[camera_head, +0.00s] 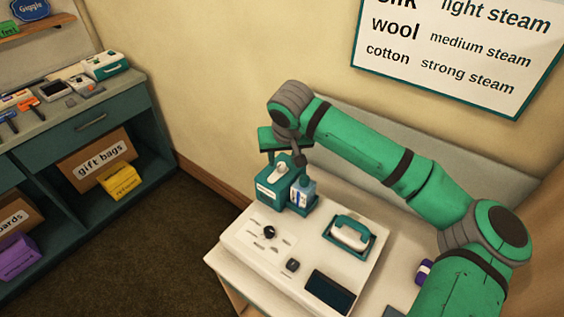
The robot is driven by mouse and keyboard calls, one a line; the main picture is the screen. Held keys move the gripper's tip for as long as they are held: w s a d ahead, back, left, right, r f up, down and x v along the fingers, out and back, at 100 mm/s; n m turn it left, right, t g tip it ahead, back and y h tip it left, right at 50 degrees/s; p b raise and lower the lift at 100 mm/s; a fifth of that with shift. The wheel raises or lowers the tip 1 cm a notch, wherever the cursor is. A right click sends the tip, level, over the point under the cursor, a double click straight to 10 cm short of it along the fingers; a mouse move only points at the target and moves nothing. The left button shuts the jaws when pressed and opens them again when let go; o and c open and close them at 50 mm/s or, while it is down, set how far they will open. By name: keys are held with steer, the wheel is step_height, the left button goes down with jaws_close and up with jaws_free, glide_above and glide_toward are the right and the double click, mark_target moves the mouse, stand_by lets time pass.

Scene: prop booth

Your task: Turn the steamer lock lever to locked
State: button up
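The steamer station is a white panel (247,222) on a pale table. At its back left stands a teal and white steamer unit (268,188), with a blue and white bottle (303,192) at its right. A black knob (269,232) with small markings around it is at the panel's left. A small dark control (292,265) sits nearer the front. I cannot tell which part is the lock lever, nor its setting. My gripper (298,160) is just above the unit and bottle, pointing down. Its fingers are too small and dark to read; contact is unclear.
A white hand piece (351,233) rests in a teal cradle at the panel's right. A dark rectangle (330,292) is at the front. A purple-capped item (424,272) is beside my arm. A wall sign (455,50) hangs behind. Shelves (90,125) stand left, across open floor.

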mark_target(282, 165)
steer(key=shift+x, duration=1.8)
steer(key=shift+c, duration=0.6)
jaws_close()
